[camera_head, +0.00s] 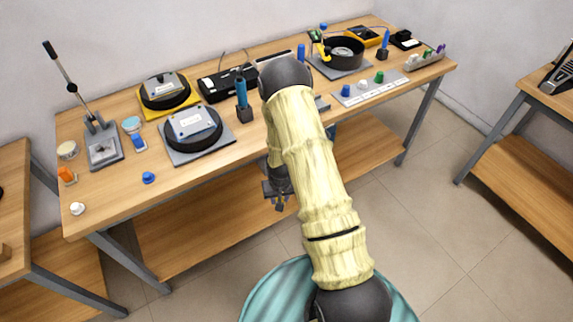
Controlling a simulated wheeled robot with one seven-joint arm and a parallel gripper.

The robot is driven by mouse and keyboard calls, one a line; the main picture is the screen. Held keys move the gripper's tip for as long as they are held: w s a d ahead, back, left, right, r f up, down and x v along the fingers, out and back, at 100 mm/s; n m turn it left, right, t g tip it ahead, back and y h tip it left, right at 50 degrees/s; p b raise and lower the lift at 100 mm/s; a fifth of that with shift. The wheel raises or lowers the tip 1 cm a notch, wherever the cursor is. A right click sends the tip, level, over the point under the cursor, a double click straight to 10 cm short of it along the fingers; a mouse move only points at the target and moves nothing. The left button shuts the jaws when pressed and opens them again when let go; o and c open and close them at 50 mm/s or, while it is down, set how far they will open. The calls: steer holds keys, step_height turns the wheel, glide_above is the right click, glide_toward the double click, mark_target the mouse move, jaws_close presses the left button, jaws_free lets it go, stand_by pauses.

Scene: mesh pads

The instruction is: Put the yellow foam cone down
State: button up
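My gripper (278,203) hangs low in front of the long table's front edge, partly behind my own pale yellow arm. Its dark fingers point down. They are too small here to tell whether they are open or shut, or whether anything is between them. I cannot make out a yellow foam cone for certain. A small yellow item (322,48) stands by the black round dish at the back right, but its shape is unclear. The middle of the table is hidden by my arm.
The long wooden table (110,205) holds a lever press (104,147), round black fixtures on a grey pad (205,151) and a yellow pad, and a white strip (368,89) with coloured knobs. A blue knob (148,177) lies near the front left, with bare wood around it.

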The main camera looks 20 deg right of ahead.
steer(key=s+a+f, duration=0.1)
steer(key=s+f, duration=0.1)
steer(key=f, duration=0.3)
steer(key=s+a+f+n, duration=0.1)
steer(key=s+f, duration=0.1)
steer(key=f, duration=0.3)
steer(key=shift+a+n, duration=0.3)
steer(key=shift+d, duration=0.1)
